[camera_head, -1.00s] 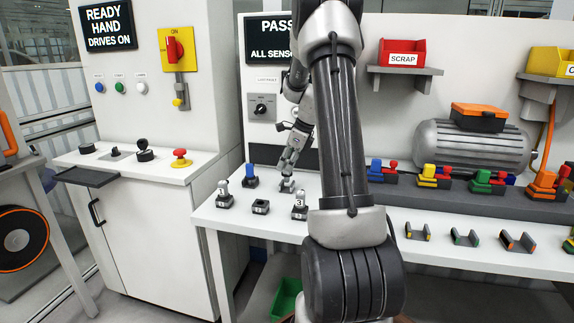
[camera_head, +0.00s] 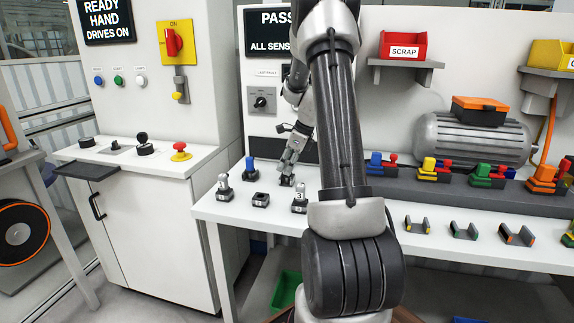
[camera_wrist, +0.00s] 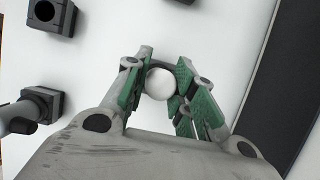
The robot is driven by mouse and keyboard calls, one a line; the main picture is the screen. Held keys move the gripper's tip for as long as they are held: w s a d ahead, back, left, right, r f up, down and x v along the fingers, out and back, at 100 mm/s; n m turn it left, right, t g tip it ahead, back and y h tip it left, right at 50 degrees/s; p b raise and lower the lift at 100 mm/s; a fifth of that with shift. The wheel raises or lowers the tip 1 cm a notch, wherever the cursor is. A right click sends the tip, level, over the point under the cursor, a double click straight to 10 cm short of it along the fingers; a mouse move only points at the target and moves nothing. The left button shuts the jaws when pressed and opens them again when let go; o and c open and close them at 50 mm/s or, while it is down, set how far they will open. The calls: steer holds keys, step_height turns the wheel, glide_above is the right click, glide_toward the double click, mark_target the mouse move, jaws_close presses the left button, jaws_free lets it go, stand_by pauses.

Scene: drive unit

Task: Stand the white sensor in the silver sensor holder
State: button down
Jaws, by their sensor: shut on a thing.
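My gripper (camera_head: 287,172) points down over the back left of the white bench. In the wrist view its green-padded fingers (camera_wrist: 161,88) are closed around a round white thing, the white sensor (camera_wrist: 161,83), seen end-on. In the head view the fingers hide the sensor, and a dark base (camera_head: 286,181) shows directly below them. I cannot tell whether the sensor is seated in that base or just above it. An empty dark square holder (camera_head: 261,200) stands in front. I cannot pick out which holder is the silver one.
A grey sensor (camera_head: 222,184) and one marked 3 (camera_head: 299,196) stand in bases near the front edge. A blue sensor (camera_head: 250,164) stands left of my gripper. In the wrist view, a dark holder (camera_wrist: 45,14) and another (camera_wrist: 42,103) lie left of the fingers.

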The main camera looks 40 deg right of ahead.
steer(key=c, duration=1.1)
jaws_free()
steer(key=w+a+v, duration=0.1)
steer(key=v, duration=1.5)
steer(key=shift+r, duration=0.65)
